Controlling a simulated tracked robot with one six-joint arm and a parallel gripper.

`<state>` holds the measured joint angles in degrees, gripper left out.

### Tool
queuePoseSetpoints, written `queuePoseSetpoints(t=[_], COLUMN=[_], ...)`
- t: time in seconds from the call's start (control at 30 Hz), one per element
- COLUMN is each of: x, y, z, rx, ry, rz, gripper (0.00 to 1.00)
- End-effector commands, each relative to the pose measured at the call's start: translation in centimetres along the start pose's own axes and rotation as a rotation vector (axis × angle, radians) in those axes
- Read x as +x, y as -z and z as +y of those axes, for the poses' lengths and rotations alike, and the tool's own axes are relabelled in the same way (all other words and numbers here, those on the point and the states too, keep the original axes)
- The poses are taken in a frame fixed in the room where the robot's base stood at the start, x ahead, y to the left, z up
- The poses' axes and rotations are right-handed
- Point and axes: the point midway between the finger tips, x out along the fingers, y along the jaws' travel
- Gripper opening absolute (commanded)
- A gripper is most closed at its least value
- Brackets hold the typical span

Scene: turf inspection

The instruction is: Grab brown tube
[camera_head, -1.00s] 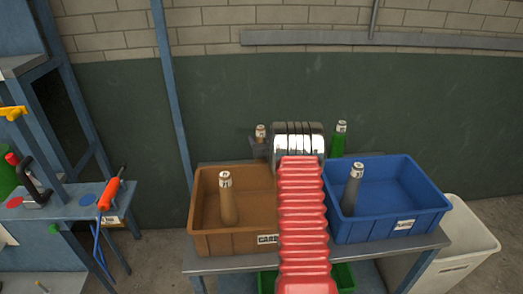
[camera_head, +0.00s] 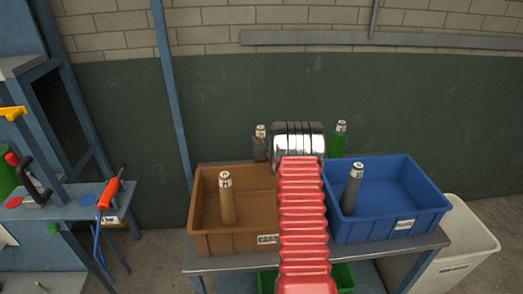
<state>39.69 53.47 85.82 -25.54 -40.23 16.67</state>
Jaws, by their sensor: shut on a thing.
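My gripper (camera_head: 260,149) is at the end of my red arm, just left of the chrome wrist, and is mostly hidden by it. Its dark jaw shows around a small brown tube (camera_head: 260,132) with a pale label. Only the top of this tube shows; the jaws are shut on it. Another brown tube (camera_head: 228,203) with a white label stands tilted in the brown bin (camera_head: 225,242), apart from my gripper.
A grey tube (camera_head: 351,192) leans in the blue bin (camera_head: 385,230). A green tube (camera_head: 339,139) stands behind, right of the wrist. The bins stand on a metal table (camera_head: 215,264). A blue tool bench is on the left, and a white bin (camera_head: 468,245) is on the right.

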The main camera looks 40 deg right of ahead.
Motion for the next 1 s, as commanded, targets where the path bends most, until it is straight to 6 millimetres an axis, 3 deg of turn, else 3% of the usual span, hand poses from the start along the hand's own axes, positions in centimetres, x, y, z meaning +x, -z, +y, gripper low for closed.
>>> queuePoseSetpoints(t=[0.1,0.37,0.57,0.77,1.0], x=[0.0,0.0,-0.2,-0.8,-2.0], y=[0.0,0.1,1.3,4.5,10.1], z=[0.0,-0.1,-0.1,-0.1,-0.1], rx=[0.000,0.000,-0.001,-0.002,-0.003], ry=[0.000,0.001,0.001,0.001,0.001], rz=[0.000,0.001,0.002,0.004,0.005], gripper=[0.02,0.02,0.02,0.02,0.02])
